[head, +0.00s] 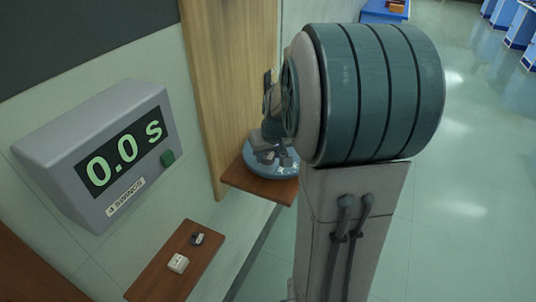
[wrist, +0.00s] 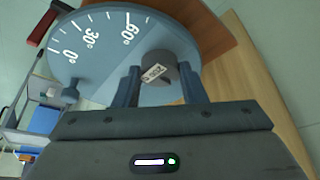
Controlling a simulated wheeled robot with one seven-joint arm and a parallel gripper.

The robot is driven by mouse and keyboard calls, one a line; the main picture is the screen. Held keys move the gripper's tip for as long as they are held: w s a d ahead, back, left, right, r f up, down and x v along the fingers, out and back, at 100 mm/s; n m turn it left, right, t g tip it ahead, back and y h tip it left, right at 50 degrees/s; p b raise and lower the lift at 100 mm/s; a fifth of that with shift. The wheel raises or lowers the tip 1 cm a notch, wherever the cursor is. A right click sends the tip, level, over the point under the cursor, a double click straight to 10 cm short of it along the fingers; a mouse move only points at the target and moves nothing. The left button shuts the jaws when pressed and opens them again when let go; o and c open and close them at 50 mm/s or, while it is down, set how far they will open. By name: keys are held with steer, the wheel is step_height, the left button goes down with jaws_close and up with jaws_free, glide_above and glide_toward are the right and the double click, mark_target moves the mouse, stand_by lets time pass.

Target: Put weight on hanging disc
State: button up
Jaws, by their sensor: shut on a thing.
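The disc (wrist: 100,60) is blue, with a white scale marked 0, 30 and 60, and fills much of the upper wrist view. It also shows in the head view (head: 259,173) above a brown wooden shelf. My gripper (wrist: 160,84) is shut on a small grey cylindrical weight (wrist: 167,60) with a white label. The weight is over the disc's face near the 60 mark. I cannot tell whether it touches the disc. In the head view my arm hides part of the disc, and the weight cannot be made out clearly.
A wooden panel (head: 228,70) stands behind the disc. Open floor lies to the right.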

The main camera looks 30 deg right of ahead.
steer(key=shift+f, duration=0.6)
steer(key=o, duration=1.1)
steer(key=shift+f, duration=0.1)
steer(key=shift+r, duration=0.35)
steer(key=d+v, duration=0.1)
steer(key=v, duration=1)
steer(key=s+a+f, duration=0.2)
steer(key=s+a, duration=0.5)
steer(key=s+a+f+n+g, duration=0.1)
steer(key=s+a+f, duration=0.2)
steer(key=s+a, duration=0.4)
steer(key=shift+s+y, duration=0.25)
steer(key=shift+y, duration=0.05)
